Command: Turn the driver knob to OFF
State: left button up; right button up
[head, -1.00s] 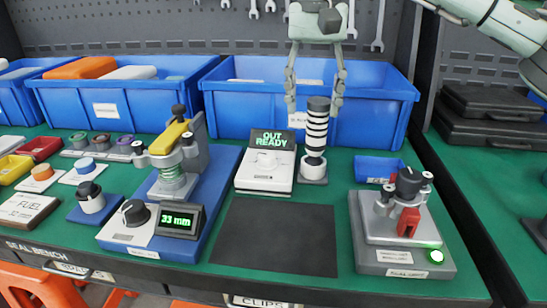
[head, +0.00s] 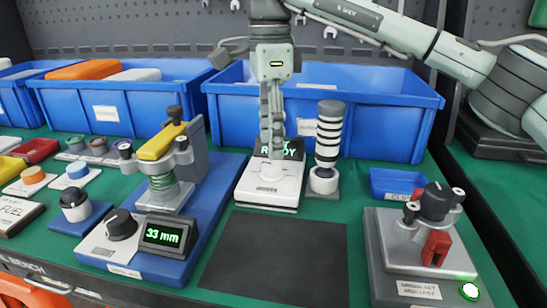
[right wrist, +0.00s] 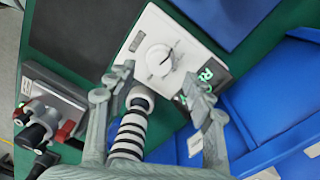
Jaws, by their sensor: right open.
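A white unit with a round white knob (head: 271,172) and a green-lit display (head: 290,150) stands at mid-table; I take it as the driver. My right gripper (head: 271,152) points down just above this knob, hiding part of the display, which shows "READY". In the right wrist view the knob (right wrist: 159,59) lies ahead of the open, empty right gripper (right wrist: 157,82), with the fingers spread on either side of the view toward it. Contact is not visible. The knob's pointer setting is too small to read. My left gripper is out of view.
A black-and-white striped post (head: 328,145) stands close right of the gripper. A blue bin (head: 375,125) is behind. A yellow-levered spring tester (head: 165,150) with another black knob (head: 121,225) is left. A grey fixture with a red part (head: 436,247) is right. The dark mat (head: 275,262) is clear.

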aim_at(272, 163)
jog(key=shift+s+f, duration=0.1)
jog(key=shift+f, duration=2.1)
jog(key=shift+c, duration=0.5)
jog(key=c, duration=1.1)
jog(key=shift+o, duration=0.2)
jog(key=m, duration=0.2)
jog(key=shift+m, duration=1.6)
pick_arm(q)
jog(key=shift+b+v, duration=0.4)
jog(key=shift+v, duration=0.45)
pick_arm(e)
jog(key=shift+d+m, duration=0.1)
jog(key=shift+m, duration=1.2)
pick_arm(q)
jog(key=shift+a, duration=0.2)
